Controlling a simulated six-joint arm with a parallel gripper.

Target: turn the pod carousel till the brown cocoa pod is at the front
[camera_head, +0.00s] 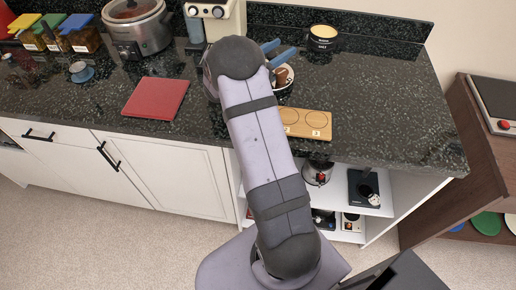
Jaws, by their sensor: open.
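A pale round holder, probably the pod carousel (289,89), stands on the dark counter, mostly hidden behind my arm. A brown piece, perhaps the cocoa pod (281,74), shows on its visible right part. Other pods and the carousel's front are hidden or too small to tell. My gripper (277,52) has two blue fingers, which stand apart at the carousel's far side. It is open, with nothing seen between the fingers. I cannot tell whether a finger touches the carousel or a pod.
A wooden board (311,124) with ring marks lies right in front of the carousel. A dark salt bowl (322,39) stands behind right, a cream machine (222,27) behind left. A red mat (155,98) and slow cooker (138,28) are left. The counter's right side is clear.

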